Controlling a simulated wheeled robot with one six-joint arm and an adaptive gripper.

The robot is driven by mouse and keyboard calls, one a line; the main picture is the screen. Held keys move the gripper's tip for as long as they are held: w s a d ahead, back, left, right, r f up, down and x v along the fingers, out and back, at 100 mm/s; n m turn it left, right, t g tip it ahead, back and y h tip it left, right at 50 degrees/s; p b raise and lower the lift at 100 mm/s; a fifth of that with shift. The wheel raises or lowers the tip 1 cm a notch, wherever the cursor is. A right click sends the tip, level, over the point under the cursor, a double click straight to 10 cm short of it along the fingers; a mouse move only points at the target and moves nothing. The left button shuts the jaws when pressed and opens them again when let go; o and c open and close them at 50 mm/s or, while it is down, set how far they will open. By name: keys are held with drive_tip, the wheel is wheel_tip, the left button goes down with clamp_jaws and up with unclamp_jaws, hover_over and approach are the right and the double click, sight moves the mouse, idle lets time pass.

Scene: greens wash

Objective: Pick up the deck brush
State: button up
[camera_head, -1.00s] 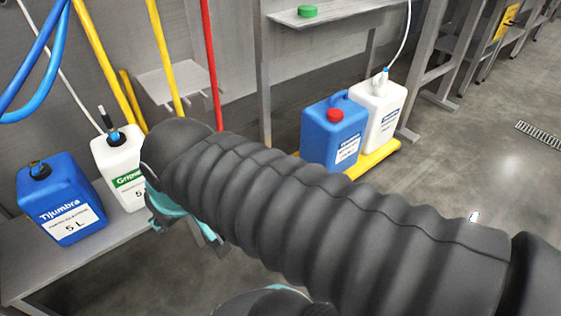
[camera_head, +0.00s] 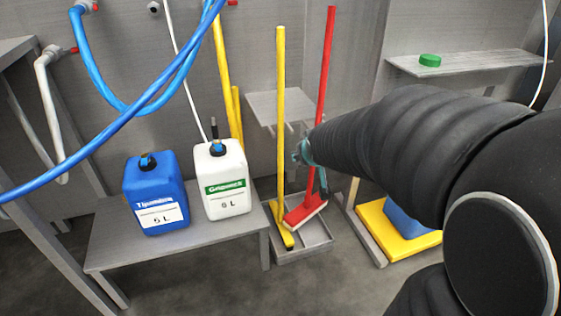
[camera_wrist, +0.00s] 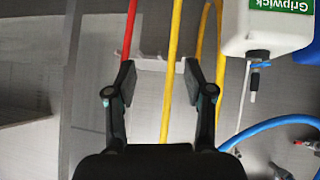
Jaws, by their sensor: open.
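Two long-handled tools stand upright against the wall in the head view. One is a red brush (camera_head: 324,90) with a red head and pale bristles. The other is a yellow tool (camera_head: 280,110) with a narrow yellow head. I cannot tell for sure which is the deck brush. My gripper (camera_head: 302,152) shows only in part beside the handles, mostly hidden by my arm. In the wrist view my gripper (camera_wrist: 160,80) is open. The yellow handle (camera_wrist: 170,75) shows between its fingers, apart from both. The red handle (camera_wrist: 128,35) shows by the left finger.
Both heads stand in a grey floor tray (camera_head: 318,243). A low bench (camera_head: 110,235) holds a blue canister (camera_head: 155,190) and a white canister (camera_head: 222,180). A blue hose (camera_head: 125,122) hangs at left. A yellow platform (camera_head: 400,243) lies at right.

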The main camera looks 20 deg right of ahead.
drive_tip(key=w+d+f+t, duration=0.4)
drive_tip(key=w+d+f, duration=0.5)
drive_tip(key=w+f, duration=0.55)
drive_tip(key=t+y, duration=0.2)
drive_tip(key=t, duration=0.2)
approach(313, 172)
drive_tip(key=w, duration=0.6)
drive_tip(key=shift+w+f+p, duration=0.2)
drive_tip(key=shift+w+p, duration=0.25)
drive_tip(key=shift+w, duration=2.2)
clamp_jaws()
